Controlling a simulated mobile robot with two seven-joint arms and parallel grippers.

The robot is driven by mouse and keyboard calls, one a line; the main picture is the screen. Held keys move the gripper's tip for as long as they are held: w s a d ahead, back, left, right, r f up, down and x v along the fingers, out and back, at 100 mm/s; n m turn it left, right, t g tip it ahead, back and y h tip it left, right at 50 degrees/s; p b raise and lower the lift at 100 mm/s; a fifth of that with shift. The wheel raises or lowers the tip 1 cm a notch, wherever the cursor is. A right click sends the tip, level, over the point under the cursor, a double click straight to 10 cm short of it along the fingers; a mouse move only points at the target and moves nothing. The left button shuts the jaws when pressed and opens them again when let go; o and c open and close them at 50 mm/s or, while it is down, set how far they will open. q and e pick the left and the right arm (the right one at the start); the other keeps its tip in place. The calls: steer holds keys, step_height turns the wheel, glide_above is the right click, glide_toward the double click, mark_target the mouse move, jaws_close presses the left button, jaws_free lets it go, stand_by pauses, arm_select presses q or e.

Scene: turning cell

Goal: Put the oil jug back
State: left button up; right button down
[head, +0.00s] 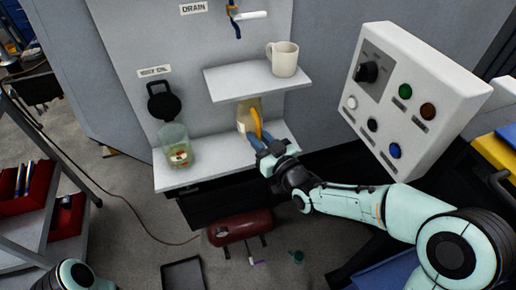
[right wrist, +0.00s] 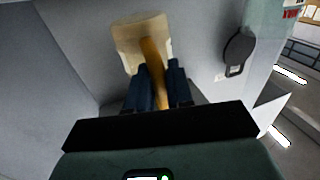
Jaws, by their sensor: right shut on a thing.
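The oil jug (head: 242,116) is a cream container with a yellow-orange handle, partly hidden under the upper shelf in the head view. It also shows upright in the right wrist view (right wrist: 130,42). My right gripper (head: 254,139) has its blue fingers shut on the jug's handle (right wrist: 153,62), one finger on each side. The jug is over the lower shelf (head: 205,175), near the back panel. I cannot tell whether its base touches the shelf. My left gripper is out of view.
A clear jar (head: 176,150) stands on the lower shelf's left part, beneath a black round fitting (head: 163,101). A mug (head: 284,58) stands on the upper shelf (head: 235,82), close above the jug. A control box (head: 415,95) is at right. A red tank (head: 240,228) is below.

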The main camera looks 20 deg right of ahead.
step_height(320, 180, down, 4)
steer(key=shift+f+b, duration=0.1)
steer(key=shift+b, duration=0.2)
steer(key=shift+w+f, duration=0.25)
steer(key=shift+f, duration=0.05)
steer(key=shift+f, duration=0.1)
steer(key=c, duration=1)
jaws_free()
